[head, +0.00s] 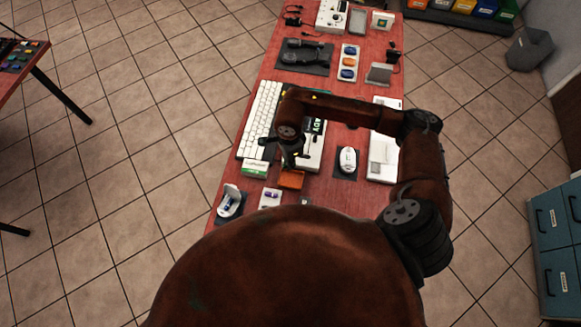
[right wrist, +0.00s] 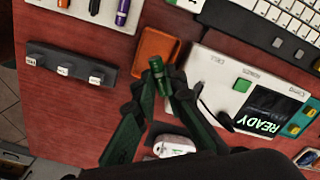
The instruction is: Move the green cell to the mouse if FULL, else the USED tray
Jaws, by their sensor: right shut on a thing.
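My right gripper (head: 290,158) is over the table beside the tester. In the right wrist view, my right gripper (right wrist: 164,84) is shut on the green cell (right wrist: 158,70), held between the fingertips near the orange tray (right wrist: 150,45). The white tester (right wrist: 215,72) has a dark screen (right wrist: 268,112) reading READY; part of it shows in the head view (head: 314,150). The white mouse (head: 347,159) lies on a dark mat, right of the tester, apart from the gripper; it also shows in the right wrist view (right wrist: 173,145). The orange tray also shows in the head view (head: 291,180). I cannot read a USED label. My left gripper is out of view.
A white keyboard (head: 261,118) lies left of the tester. A white tray (head: 271,198) with a purple cell stands at the near edge. A dark labelled strip (right wrist: 70,62) is left of the gripper. A white box (head: 383,155) lies right of the mouse.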

